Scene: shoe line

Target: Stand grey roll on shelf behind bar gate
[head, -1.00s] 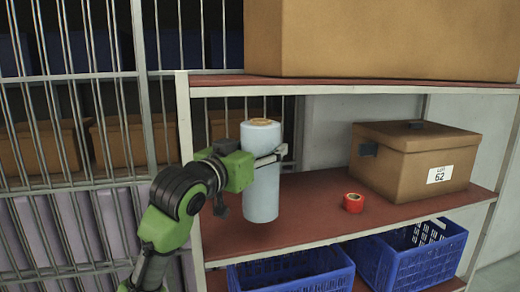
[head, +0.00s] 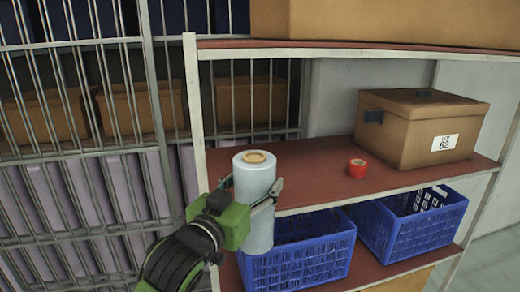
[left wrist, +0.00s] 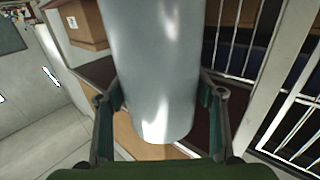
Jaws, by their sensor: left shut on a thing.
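The grey roll (head: 258,233), a pale upright cylinder with a tan core at its top, is in my left gripper (head: 252,205), whose fingers are shut around its sides. In the head view the roll overlaps the front edge of the brown-red middle shelf (head: 310,188) near the left post, and its lower end hangs below that edge. In the left wrist view the roll (left wrist: 155,70) fills the middle between the two fingers. The bar gate (head: 90,95) stands at the left, and bars (head: 250,95) also show behind the shelf's left part. My right gripper is not in view.
A large carton (head: 390,20) is above. Blue crates (head: 305,262) are below. The shelf's left post (head: 200,120) is close to my gripper.

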